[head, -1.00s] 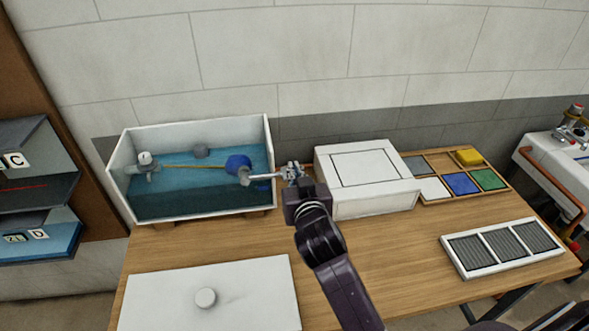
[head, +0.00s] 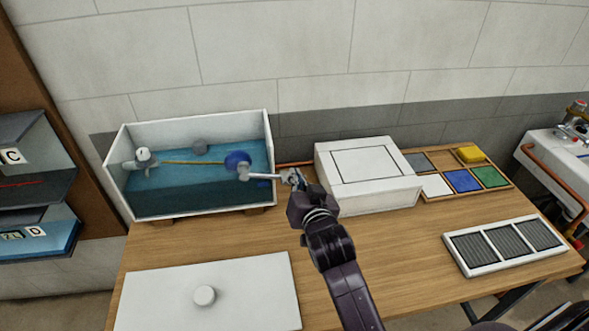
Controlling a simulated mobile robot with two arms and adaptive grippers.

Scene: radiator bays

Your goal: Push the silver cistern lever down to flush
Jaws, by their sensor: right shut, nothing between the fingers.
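The cistern (head: 115,190) is an open white box with a clear front and blue water inside, at the left back of the table. Its silver lever (head: 262,176) runs from a round pivot at the front right and slopes slightly down to the right. My right gripper (head: 291,178) is shut and empty, with its fingertips at the lever's free end. They appear to touch it, but the contact itself is hidden. A blue ball float (head: 236,160) sits behind the pivot on a brass rod (head: 190,163). My left gripper is out of view.
A white lid with a round knob (head: 204,295) lies in front of the cistern. A white box (head: 372,188) stands right of my gripper. A tray of coloured tiles (head: 462,172) and a grille (head: 502,246) lie farther right.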

